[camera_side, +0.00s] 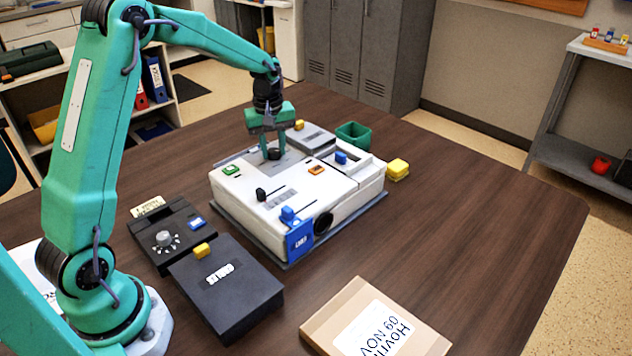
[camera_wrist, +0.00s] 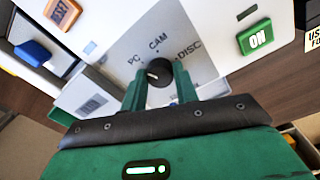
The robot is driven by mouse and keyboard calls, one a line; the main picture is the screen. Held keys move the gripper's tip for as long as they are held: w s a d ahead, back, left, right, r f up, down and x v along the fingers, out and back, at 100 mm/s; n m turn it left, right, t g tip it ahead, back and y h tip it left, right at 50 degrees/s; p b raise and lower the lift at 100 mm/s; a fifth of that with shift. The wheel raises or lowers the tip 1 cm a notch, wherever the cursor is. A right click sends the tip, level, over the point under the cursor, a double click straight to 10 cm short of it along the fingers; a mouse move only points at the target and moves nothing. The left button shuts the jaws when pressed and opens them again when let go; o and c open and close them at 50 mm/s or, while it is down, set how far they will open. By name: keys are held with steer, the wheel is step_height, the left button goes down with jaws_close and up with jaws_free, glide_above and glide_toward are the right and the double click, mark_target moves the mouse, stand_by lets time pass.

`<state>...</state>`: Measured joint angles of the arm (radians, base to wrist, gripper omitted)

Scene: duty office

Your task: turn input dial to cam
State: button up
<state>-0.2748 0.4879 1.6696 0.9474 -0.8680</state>
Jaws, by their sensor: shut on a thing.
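The input dial (camera_wrist: 160,68) is a small black knob on a grey plate marked PC, CAM and DISC in the wrist view. CAM is printed straight above the dial, PC to its left and DISC to its right. A short white mark shows on the left part of the knob, toward the PC side; its exact aim is hard to tell. My gripper (camera_wrist: 159,78) is shut on the dial, one green finger on each side. In the side view my gripper (camera_side: 272,150) points down at the dial (camera_side: 274,155) on the white console (camera_side: 335,208).
The console carries a green ON button (camera_wrist: 256,37), an orange RESET button (camera_wrist: 62,12) and a blue button (camera_wrist: 33,52). Dark boxes (camera_side: 225,285) stand nearer my base. A green bin (camera_side: 353,134) and yellow block (camera_side: 398,168) stand beyond. The table's right side is clear.

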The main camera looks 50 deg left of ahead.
steer(key=m, duration=0.5)
steer(key=shift+a+m, duration=0.25)
steer(key=shift+m, duration=0.05)
steer(key=m, duration=0.5)
steer(key=shift+f+m+g, duration=0.1)
steer(key=shift+m+g, duration=0.2)
steer(key=o, duration=1)
steer(key=shift+c, duration=0.2)
